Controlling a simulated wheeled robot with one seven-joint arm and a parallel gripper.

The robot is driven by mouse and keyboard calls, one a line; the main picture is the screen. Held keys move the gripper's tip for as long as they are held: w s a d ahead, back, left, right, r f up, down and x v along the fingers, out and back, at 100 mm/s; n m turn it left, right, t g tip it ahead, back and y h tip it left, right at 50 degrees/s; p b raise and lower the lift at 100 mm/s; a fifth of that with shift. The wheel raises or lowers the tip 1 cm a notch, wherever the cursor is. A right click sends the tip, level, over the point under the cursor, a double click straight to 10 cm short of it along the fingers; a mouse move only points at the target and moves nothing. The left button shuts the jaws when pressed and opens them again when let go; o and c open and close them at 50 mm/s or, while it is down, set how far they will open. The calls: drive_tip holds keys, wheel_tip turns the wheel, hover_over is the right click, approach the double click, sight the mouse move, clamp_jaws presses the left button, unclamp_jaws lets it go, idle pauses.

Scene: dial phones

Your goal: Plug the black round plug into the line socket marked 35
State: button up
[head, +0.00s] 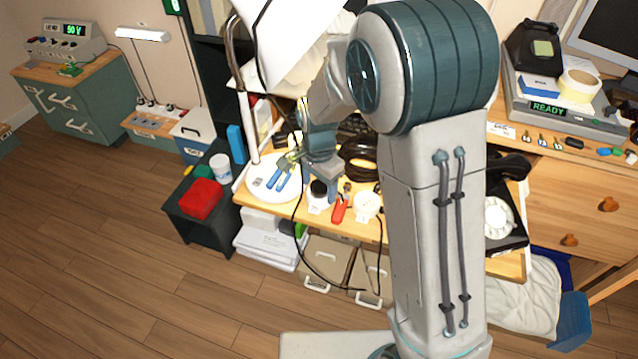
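My gripper (322,178) hangs over the front of the wooden desk (263,204), beside my own arm. Its fingers are small and partly hidden, so I cannot tell whether they are open or hold anything. A black round piece (319,187) shows just below it on a small white base; it may be the black plug, but I cannot be sure. A white round fitting (366,204) stands to the right at the desk's front edge. A thin black cord (305,262) loops below the desk edge. I cannot read a 35 on any socket from here.
A white plate (258,190) with blue-handled pliers (284,177) lies left of my gripper. A red-handled tool (340,209) lies between the white pieces. A coiled black cable (357,160) lies behind. Floor at left is clear.

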wheel_tip(320, 180, up, 8)
drive_tip(key=shift+f+p, duration=0.25)
drive_tip(key=shift+p, duration=0.5)
